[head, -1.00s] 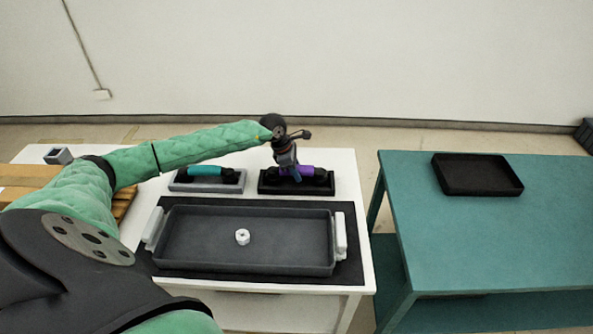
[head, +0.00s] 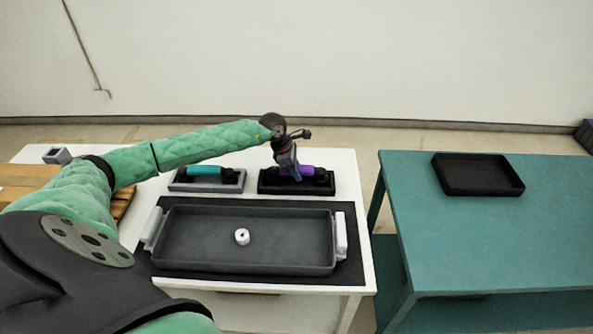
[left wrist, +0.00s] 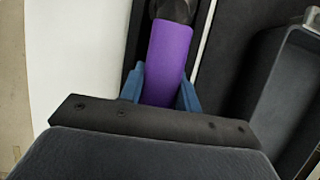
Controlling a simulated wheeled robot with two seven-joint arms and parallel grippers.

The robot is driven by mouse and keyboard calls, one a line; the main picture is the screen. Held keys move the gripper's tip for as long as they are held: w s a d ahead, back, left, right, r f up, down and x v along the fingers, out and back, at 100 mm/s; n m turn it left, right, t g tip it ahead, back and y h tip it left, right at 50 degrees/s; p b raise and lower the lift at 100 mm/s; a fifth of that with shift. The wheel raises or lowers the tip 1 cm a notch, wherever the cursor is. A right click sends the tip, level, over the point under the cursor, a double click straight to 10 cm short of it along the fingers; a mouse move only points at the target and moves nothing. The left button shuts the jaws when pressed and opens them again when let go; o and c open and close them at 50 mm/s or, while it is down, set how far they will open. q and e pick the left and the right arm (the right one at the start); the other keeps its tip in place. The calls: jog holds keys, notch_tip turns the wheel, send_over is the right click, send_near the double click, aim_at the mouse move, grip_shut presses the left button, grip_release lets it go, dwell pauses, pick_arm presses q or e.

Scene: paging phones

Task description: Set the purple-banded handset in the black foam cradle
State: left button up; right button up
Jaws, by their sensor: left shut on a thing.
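The purple-banded handset (head: 305,172) lies in the black foam cradle (head: 269,187) at the back right of the white table. Its ends are dark and its middle is purple. My left gripper (head: 291,174) comes down from above and is shut on the purple band. In the left wrist view the purple band (left wrist: 167,62) sits between the two blue fingers of my left gripper (left wrist: 160,88). Whether the handset is fully seated cannot be told, as the gripper covers part of it. My right gripper is not in view.
A grey cradle (head: 180,187) with a teal-banded handset (head: 205,170) stands just left. In front is a grey tray (head: 290,255) with white handles, holding a small white ring (head: 242,237). A teal table (head: 480,240) with a black tray (head: 478,190) stands right.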

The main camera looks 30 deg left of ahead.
pick_arm(q)
jog(key=shift+b, duration=0.4)
jog(key=shift+f+b, duration=0.5)
jog(key=shift+f, duration=0.05)
dwell(0.6)
jog(key=o, duration=0.9)
jog(key=shift+c, duration=0.2)
jog(key=shift+p+v, duration=0.75)
jog(key=shift+v, duration=4.75)
